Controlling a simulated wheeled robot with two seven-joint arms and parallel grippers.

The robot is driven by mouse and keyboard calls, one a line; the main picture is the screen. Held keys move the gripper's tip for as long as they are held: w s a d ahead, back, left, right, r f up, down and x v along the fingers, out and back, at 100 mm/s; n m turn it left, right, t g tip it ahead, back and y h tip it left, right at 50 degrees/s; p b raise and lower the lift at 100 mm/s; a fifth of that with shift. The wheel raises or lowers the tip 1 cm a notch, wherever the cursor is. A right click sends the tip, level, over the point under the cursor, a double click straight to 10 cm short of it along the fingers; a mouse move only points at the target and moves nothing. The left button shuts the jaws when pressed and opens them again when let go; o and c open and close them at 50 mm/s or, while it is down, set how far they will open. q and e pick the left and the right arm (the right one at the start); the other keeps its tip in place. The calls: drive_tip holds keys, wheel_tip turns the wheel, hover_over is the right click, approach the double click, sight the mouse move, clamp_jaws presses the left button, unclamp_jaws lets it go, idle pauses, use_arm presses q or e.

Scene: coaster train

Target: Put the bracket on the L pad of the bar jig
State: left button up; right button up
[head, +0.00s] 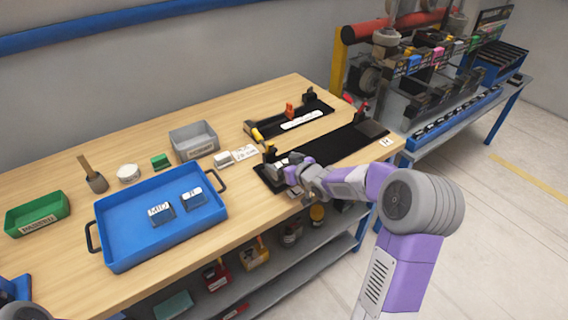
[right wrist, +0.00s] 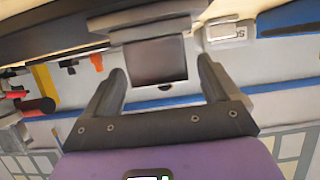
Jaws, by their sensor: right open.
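The bar jig (head: 335,148) is a long black base along the table's front right, with small upright clamps and a dark square pad at its right end. My right gripper (head: 274,171) is at the jig's left end and hides most of it. In the right wrist view my right gripper (right wrist: 158,85) is open, with a dark square block (right wrist: 155,60) between and beyond its fingers; I cannot tell whether it is the bracket or part of the jig. Two dark blocks, one labelled MID (head: 161,212) and another (head: 193,199), lie in the blue tray (head: 125,252).
A second black fixture (head: 318,122) with a white strip lies behind the jig. A grey bin (head: 194,141), a green bin (head: 38,213) and small items stand along the table's back and left. A rack (head: 430,85) stands at the right. Bare wood lies right of the tray.

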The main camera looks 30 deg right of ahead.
drive_tip(key=shift+s+r, duration=0.1)
drive_tip(key=shift+r, duration=0.15)
drive_tip(key=p+v, duration=0.3)
drive_tip(key=v, duration=0.8)
drive_tip(key=shift+s+p, duration=0.4)
